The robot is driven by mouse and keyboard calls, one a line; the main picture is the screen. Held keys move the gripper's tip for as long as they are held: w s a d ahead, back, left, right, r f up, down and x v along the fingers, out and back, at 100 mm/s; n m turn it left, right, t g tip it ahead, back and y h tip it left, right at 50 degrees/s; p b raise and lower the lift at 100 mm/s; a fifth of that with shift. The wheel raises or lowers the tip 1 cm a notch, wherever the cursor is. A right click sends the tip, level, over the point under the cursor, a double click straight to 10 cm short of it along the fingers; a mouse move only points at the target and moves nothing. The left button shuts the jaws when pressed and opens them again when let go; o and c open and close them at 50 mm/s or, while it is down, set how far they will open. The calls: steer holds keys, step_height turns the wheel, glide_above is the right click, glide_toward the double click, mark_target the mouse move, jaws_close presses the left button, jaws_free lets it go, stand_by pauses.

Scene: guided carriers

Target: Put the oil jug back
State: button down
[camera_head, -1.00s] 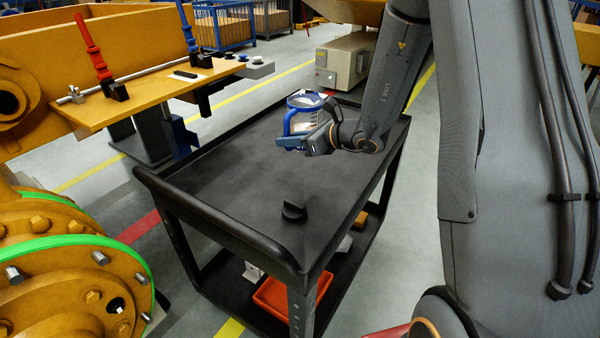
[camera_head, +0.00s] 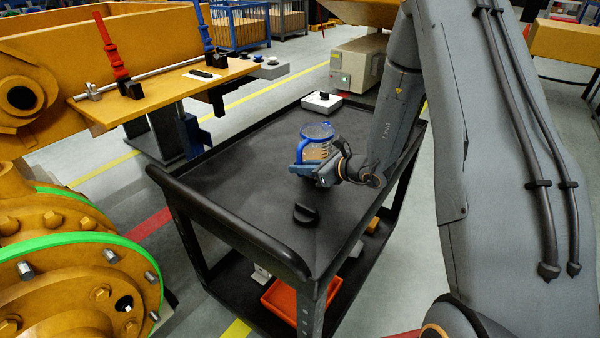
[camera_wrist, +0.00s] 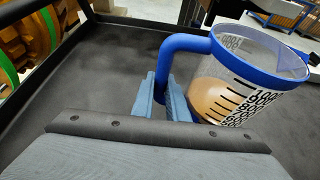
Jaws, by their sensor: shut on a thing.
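The oil jug (camera_head: 316,146) is clear with a blue rim and a blue handle, and has brown oil in its lower part. It is over the far middle of the black cart top (camera_head: 250,190). In the wrist view the jug (camera_wrist: 245,85) is on the right, with black scale marks on its side. My gripper (camera_head: 303,167) is shut on the jug's handle, which passes between the two blue-grey fingers (camera_wrist: 168,98). The jug looks close to upright. I cannot tell whether its base touches the cart top.
A white box with a black knob (camera_head: 322,102) is at the cart's far end. A small black block (camera_head: 305,214) is on the near part of the cart top. An orange tray (camera_head: 300,298) lies on the lower shelf. Yellow machinery (camera_head: 70,270) stands at the left.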

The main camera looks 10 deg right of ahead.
steer(key=shift+f, duration=1.1)
steer(key=shift+f, duration=0.2)
steer(key=c, duration=1.7)
jaws_free()
steer(key=shift+c, duration=0.2)
